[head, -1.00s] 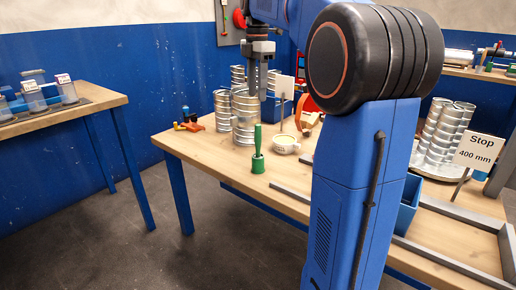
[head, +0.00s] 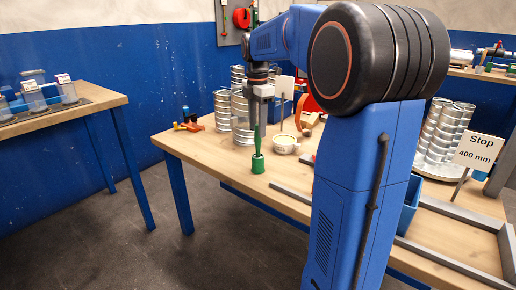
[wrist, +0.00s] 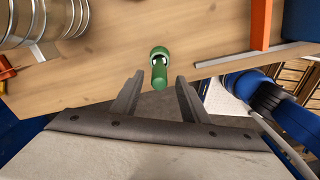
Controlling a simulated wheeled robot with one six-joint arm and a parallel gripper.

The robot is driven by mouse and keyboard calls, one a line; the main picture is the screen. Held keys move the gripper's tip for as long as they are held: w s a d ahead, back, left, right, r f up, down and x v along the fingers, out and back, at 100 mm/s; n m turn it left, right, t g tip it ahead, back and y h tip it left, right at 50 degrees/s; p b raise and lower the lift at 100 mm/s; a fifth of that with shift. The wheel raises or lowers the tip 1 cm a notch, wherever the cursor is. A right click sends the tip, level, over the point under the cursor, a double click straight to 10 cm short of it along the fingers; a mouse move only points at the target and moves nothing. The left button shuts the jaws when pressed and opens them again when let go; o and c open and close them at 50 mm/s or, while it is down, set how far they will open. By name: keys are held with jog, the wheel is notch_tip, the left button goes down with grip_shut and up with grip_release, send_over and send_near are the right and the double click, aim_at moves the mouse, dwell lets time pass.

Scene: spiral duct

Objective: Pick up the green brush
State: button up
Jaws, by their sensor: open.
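The green brush (head: 258,155) stands upright on the wooden table (head: 215,160) near its front left edge, with a wide round base and a thin handle pointing up. In the wrist view the brush (wrist: 159,68) is seen from above, its handle end towards the gap between the fingers. My gripper (head: 259,115) is open and empty, pointing down just above the brush, around or close to the top of its handle. In the wrist view the fingers (wrist: 153,88) are apart on either side of the handle's line. Whether either finger touches the handle cannot be told.
Stacked metal duct pieces (head: 242,120) stand close behind the brush. A round tin (head: 284,144) sits to its right. Orange and dark tools (head: 188,122) lie at the back left. A grey metal rail (head: 290,192) runs along the table's right. The table's front left corner is clear.

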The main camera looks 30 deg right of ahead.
send_over(258, 156)
jog(key=shift+w+d+f, duration=0.15)
jog(key=shift+w+f, duration=0.05)
jog(key=shift+f, duration=0.95)
jog(key=shift+w+d+f, duration=0.1)
jog(key=shift+w+f, duration=0.1)
jog(key=shift+f, duration=0.95)
grip_shut()
